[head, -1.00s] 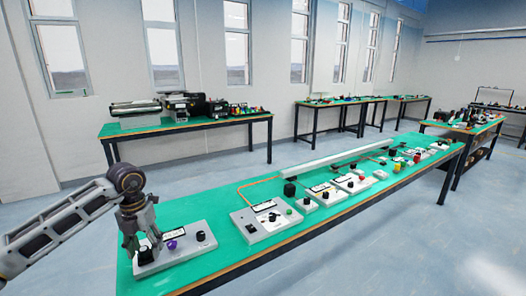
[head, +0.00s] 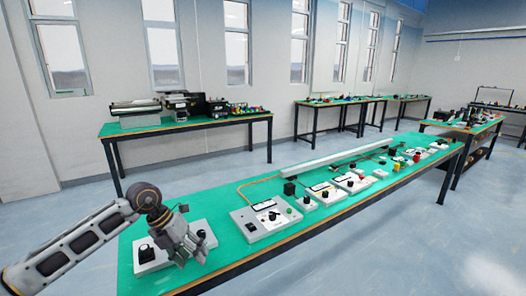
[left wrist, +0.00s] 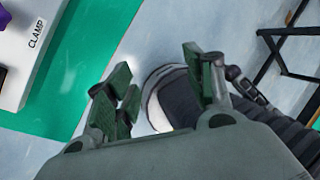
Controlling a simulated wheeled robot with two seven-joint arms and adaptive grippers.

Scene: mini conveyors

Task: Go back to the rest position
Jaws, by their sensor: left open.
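My left gripper (head: 192,252) is in the head view at the lower left, above the near edge of the green bench and partly in front of a grey control box (head: 150,262). It is open and empty. In the left wrist view its fingers (left wrist: 165,85) are apart, with floor and part of my own body behind them. The control box, with a "CLAMP" label and a purple knob (left wrist: 3,18), shows at the upper left there, apart from the fingers. My right gripper is in neither view.
The long green bench (head: 225,262) runs to the right. It carries another control box (head: 285,226), several small switch boxes and a long pale conveyor (head: 330,152). Other tables stand along the wall, one holding dark machines (head: 185,104). The floor in front of the bench is clear.

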